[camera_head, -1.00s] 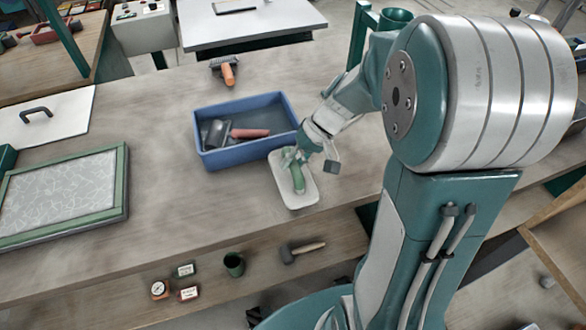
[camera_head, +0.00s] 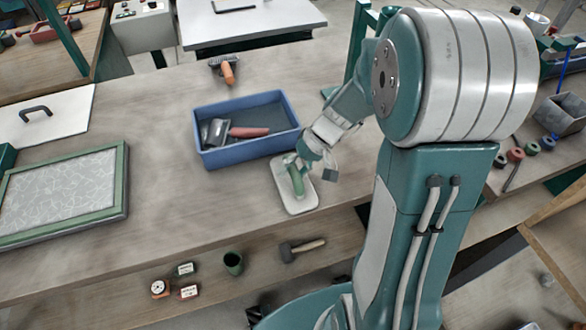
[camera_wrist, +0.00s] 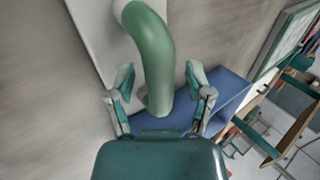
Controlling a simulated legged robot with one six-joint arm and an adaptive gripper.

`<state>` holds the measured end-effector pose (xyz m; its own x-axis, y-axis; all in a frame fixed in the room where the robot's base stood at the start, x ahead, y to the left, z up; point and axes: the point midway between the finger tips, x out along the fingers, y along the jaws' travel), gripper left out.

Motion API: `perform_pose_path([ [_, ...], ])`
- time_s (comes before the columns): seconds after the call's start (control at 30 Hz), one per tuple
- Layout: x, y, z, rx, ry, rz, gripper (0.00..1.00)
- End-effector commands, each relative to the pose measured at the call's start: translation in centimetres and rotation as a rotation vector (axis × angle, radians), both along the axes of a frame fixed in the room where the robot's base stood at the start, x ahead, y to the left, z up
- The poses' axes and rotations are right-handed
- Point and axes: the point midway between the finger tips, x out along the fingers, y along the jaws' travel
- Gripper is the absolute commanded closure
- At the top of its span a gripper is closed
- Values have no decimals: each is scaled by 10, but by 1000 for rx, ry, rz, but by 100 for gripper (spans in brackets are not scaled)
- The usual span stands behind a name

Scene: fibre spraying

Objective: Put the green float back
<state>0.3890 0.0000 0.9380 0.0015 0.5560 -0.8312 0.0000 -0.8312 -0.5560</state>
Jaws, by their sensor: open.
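The green float has a curved green handle (camera_head: 297,181) on a pale, flat rectangular plate (camera_head: 298,204). It lies on the workbench just in front of the blue bin. My gripper (camera_head: 293,163) is at the end of the handle nearest the bin. In the wrist view, the handle (camera_wrist: 150,45) runs between the two spread fingers of my gripper (camera_wrist: 160,88). The fingers are open and gaps show between them and the handle. My gripper hides part of the handle's far end in the head view.
The blue bin (camera_head: 205,160) holds a grey tool and a red-handled tool (camera_head: 248,132). An orange-handled tool (camera_head: 228,72) lies behind it. A green-framed screen (camera_head: 122,205) is at the left. The bench between screen and bin is clear. A hammer (camera_head: 300,249) and green cup (camera_head: 233,263) are lower down.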

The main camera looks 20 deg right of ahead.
Motion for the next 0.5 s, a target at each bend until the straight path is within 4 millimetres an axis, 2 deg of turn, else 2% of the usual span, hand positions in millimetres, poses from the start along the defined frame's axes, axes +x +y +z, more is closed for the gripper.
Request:
perform_pose_path([
  [0.17,1,-5,9,0,-3,-2,34],
  [0.5,0,-44,66,-3,-5,-3,34],
])
